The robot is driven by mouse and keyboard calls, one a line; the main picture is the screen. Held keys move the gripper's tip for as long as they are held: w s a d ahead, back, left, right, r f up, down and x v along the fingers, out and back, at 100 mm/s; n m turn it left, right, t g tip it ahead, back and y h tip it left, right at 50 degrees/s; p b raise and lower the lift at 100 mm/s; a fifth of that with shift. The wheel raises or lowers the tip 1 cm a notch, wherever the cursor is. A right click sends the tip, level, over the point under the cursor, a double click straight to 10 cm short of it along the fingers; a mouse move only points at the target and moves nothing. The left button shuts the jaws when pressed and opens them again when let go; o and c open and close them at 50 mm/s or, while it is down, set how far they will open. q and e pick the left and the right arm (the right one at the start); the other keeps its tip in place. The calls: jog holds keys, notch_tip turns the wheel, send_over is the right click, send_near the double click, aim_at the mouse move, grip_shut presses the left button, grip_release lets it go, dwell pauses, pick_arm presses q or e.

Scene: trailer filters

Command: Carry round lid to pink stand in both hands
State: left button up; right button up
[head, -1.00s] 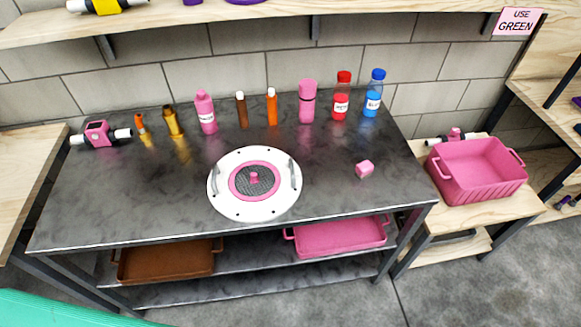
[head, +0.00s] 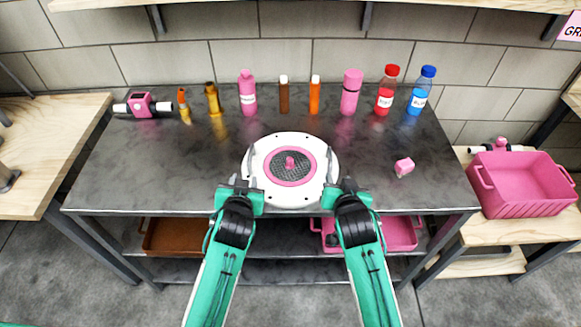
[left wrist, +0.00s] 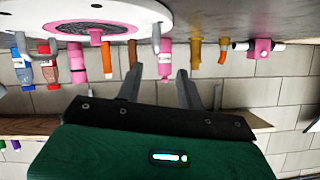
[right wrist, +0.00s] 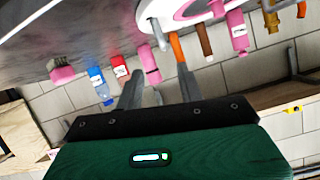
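The round lid (head: 266,190) is white with a pink ring, a dark mesh centre and a pink knob. It lies flat on the dark metal table, with a grey handle at its left and right sides. My left gripper (head: 243,181) is at the lid's left front edge, close to the left handle. My right gripper (head: 342,183) is at its right front edge, close to the right handle. The left wrist view (left wrist: 160,88) and right wrist view (right wrist: 160,88) show both finger pairs apart, with nothing clearly between them. I cannot make out a pink stand.
Several bottles, including a pink one (head: 247,92) and a blue one (head: 421,90), line the table's back. A pink crate (head: 520,185) sits on the right side bench. Brown and pink trays are on the shelf below.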

aim_at(250, 156)
pick_arm(q)
jog(key=shift+w+d+r, duration=0.25)
jog(key=shift+d+r, duration=0.05)
jog(key=shift+r, duration=0.05)
pick_arm(e)
jog(key=shift+w+a+r, duration=0.2)
jog(key=shift+r, duration=0.15)
jog(key=shift+w, duration=0.1)
